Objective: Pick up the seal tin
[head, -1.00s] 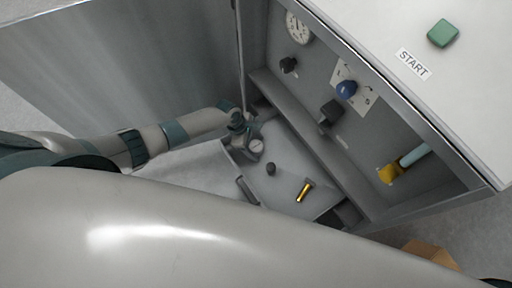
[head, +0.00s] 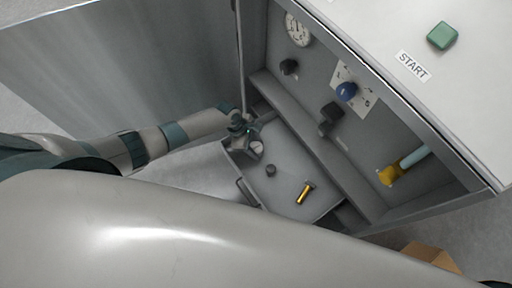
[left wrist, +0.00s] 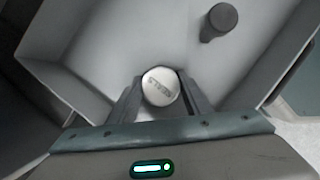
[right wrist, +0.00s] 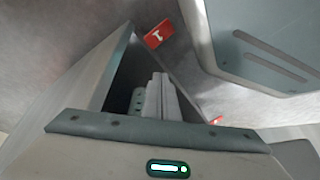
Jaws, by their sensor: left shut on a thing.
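The seal tin is a small round tin with a pale lid and dark lettering. In the left wrist view the tin (left wrist: 160,86) sits between the two fingers of my left gripper (left wrist: 161,92), which is shut on it. In the head view the tin (head: 257,147) shows beside my left gripper (head: 246,136), at the far left corner of the open grey drawer tray (head: 278,192). I cannot tell whether the tin still touches the tray floor. My right gripper (right wrist: 158,98) shows only in the right wrist view, its finger spacing unclear.
A dark round knob-like piece (head: 271,170) and a brass bolt (head: 305,193) lie in the tray. An open metal door (head: 130,70) stands at left.

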